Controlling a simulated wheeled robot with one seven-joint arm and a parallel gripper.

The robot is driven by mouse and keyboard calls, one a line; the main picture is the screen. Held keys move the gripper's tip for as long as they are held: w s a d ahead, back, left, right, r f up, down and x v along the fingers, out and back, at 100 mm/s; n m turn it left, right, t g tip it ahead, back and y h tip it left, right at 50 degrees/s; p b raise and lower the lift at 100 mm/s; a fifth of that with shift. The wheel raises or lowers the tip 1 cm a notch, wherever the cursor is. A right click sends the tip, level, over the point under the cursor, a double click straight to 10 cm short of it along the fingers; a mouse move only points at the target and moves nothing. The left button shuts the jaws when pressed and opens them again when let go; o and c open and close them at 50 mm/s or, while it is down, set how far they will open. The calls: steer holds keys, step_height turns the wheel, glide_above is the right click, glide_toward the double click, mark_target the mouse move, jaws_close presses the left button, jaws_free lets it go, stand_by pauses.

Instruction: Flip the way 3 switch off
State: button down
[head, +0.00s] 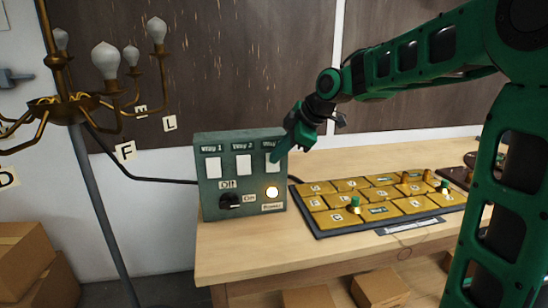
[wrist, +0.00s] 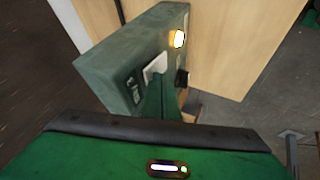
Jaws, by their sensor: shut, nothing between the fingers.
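The green switch box (head: 208,180) stands at the left end of the wooden table, with three white rocker switches labelled as ways along its top. The way 3 switch (head: 272,163) is the rightmost one, and its label is partly covered by my gripper. My gripper (head: 283,150) is shut and empty, its tip at the upper right part of that switch. In the wrist view the green fingertip (wrist: 158,90) lies at a white switch (wrist: 154,67) on the box; I cannot tell whether they touch.
A board of brass-coloured tiles (head: 345,217) with small pegs lies right of the box on the table (head: 225,252). A brass chandelier (head: 70,105) with bulbs stands at left. Cardboard boxes (head: 30,265) are on the floor. A cable runs behind the box.

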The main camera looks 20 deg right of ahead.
steer(key=shift+r, duration=0.75)
steer(key=s+v, duration=0.1)
steer(key=v, duration=1.1)
steer(key=shift+a+f, duration=0.2)
steer(key=shift+a, duration=0.25)
